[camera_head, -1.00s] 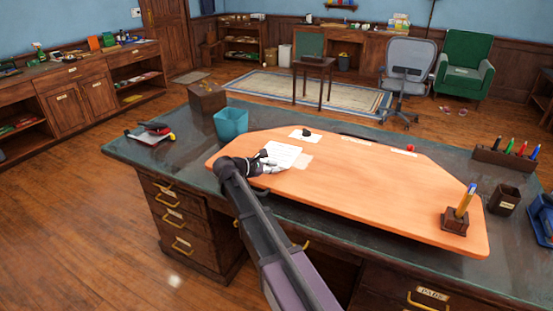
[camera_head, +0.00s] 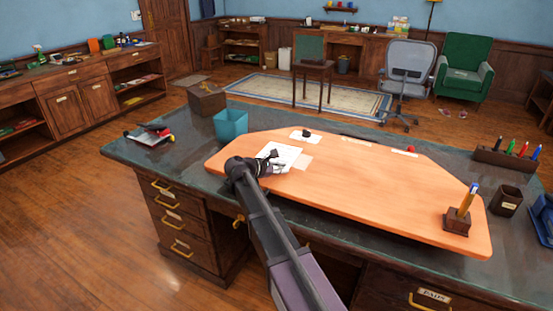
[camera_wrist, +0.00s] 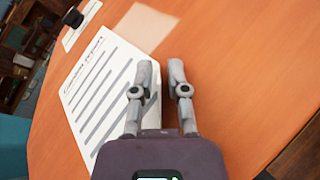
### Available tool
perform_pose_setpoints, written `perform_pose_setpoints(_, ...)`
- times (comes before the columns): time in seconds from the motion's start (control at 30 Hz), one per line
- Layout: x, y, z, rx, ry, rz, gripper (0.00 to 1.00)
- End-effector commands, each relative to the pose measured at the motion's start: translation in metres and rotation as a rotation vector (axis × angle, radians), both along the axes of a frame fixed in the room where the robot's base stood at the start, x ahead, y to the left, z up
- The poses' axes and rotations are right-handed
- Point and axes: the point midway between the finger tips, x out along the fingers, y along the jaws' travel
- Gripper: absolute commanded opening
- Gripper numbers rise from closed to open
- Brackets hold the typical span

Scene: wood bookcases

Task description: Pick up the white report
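The white report (camera_wrist: 104,78), a sheet with a printed heading and dark lines, lies flat on the orange desk board. It also shows in the head view (camera_head: 285,155), partly covered by my gripper. My gripper (camera_wrist: 163,72) is over the board at the report's right edge in the wrist view. Its two fingers are parted with a narrow gap and nothing between them. The left finger overlaps the report and the right finger is over bare board. I cannot tell how high the fingers are above the sheet.
A pale sheet (camera_wrist: 148,27) lies beside the report. A small paper with a dark object (camera_head: 306,135) lies behind it. A teal bin (camera_head: 231,124) stands left of the board, and a pen holder (camera_head: 458,218) stands at its right. The board's middle is clear.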

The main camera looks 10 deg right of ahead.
Motion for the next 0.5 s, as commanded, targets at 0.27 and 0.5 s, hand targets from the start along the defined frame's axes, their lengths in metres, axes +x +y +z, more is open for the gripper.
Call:
perform_pose_setpoints(0.27,-0.0001,0.0001,-0.0001,0.0,0.0,0.0,0.0)
perform_pose_setpoints(0.5,-0.0001,0.0001,0.0004,0.0,0.0,0.0,0.0)
